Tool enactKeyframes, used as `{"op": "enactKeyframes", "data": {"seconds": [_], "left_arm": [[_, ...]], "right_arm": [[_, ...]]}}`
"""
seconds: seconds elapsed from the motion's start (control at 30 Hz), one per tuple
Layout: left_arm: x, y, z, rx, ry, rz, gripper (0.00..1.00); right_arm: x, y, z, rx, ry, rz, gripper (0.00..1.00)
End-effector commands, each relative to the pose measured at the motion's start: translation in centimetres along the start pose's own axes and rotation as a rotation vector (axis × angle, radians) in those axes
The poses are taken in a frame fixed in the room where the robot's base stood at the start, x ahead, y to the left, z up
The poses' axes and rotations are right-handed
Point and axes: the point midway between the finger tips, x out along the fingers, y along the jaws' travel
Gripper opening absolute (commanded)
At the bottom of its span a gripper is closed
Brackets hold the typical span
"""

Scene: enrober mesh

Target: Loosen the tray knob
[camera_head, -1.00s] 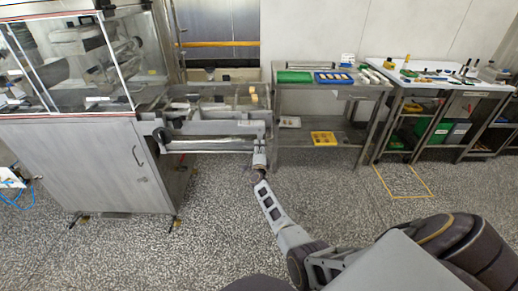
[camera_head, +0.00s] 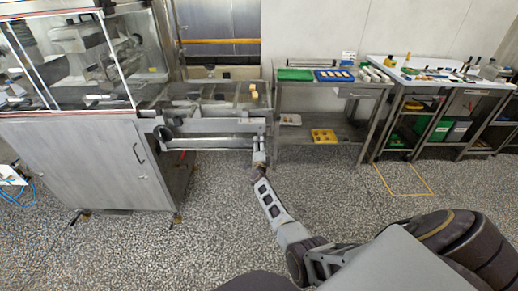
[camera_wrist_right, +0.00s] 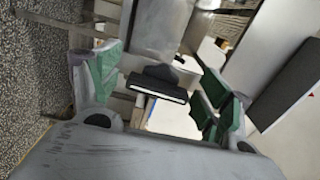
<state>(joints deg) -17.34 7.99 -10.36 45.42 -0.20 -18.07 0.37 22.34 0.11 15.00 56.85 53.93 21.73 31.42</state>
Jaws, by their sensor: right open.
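My right gripper (camera_head: 259,157) is at the right end of the metal frame that sticks out from the enrober. In the right wrist view its two green-padded fingers are apart. A black knob-like part (camera_wrist_right: 158,88) with a pale lower edge shows between them, and I see no grip on it. I cannot tell for sure that this is the tray knob. Another dark round knob (camera_head: 164,134) is on the frame's left part, well left of the gripper. My left gripper is not in view.
The enrober cabinet (camera_head: 95,165) stands at the left. A metal side table (camera_head: 345,87) with a green tray (camera_head: 295,75) and a blue tray (camera_head: 333,76) stands right of the frame. A yellow bin (camera_head: 324,136) is on its lower shelf. The speckled floor in front is open.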

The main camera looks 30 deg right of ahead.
Motion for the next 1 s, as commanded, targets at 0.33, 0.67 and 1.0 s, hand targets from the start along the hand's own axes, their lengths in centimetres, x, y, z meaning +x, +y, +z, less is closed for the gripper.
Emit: {"op": "enactKeyframes", "data": {"seconds": [0.33, 0.67, 1.0], "left_arm": [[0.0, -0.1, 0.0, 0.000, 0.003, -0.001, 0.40], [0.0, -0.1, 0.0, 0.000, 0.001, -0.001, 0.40], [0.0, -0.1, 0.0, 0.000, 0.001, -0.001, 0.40]], "right_arm": [[-0.1, 0.0, 0.0, 0.001, 0.001, 0.000, 0.79], [-1.7, 0.1, 0.0, 0.002, 0.000, 0.000, 0.79], [-4.4, 0.1, 0.0, 0.002, 0.000, 0.002, 0.79]]}}
